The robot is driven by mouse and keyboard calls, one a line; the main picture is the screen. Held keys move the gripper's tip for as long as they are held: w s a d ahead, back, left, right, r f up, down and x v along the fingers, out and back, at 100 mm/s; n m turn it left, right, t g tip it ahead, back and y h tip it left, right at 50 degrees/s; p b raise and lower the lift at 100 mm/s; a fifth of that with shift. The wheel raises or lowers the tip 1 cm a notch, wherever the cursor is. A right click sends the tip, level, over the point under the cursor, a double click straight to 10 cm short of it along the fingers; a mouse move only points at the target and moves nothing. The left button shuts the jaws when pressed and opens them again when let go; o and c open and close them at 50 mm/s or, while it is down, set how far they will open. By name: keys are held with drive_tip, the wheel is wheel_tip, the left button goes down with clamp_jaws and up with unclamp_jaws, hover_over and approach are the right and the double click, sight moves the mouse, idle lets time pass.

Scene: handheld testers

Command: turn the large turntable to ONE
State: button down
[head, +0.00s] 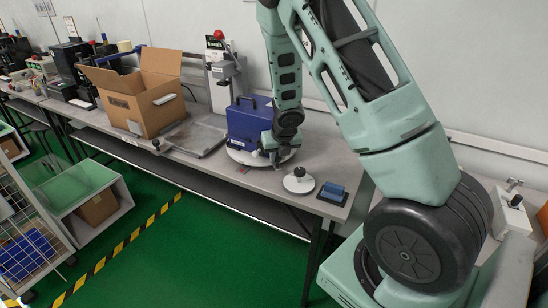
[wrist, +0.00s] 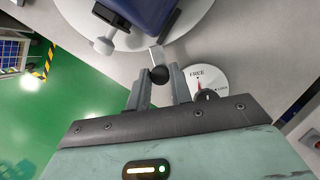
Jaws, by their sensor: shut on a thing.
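The large turntable is a white disc, seen in the head view (head: 236,155) under a blue case (head: 248,122) with a dark handle. In the wrist view the turntable's rim (wrist: 190,22) fills the top, with the case (wrist: 145,12) on it. A black ball knob (wrist: 159,74) on a short metal arm sticks out from the rim. My gripper (wrist: 159,82) is shut on this knob, one finger on each side. In the head view my gripper (head: 276,152) is at the turntable's right front edge and hides the knob. No position marking reading ONE is legible.
A white dial marked FREE and LOCK (wrist: 208,84) lies right of my fingers, its red pointer towards FREE. A cardboard box (head: 150,108) and grey plate (head: 196,137) are left.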

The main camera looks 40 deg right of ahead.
drive_tip(key=shift+d, duration=0.25)
idle(0.3)
drive_tip(key=c, duration=1.3)
unclamp_jaws()
drive_tip(key=shift+s+r, duration=0.1)
drive_tip(key=p+v, duration=0.9)
drive_tip(key=v, duration=0.8)
drive_tip(key=shift+s+r, duration=0.1)
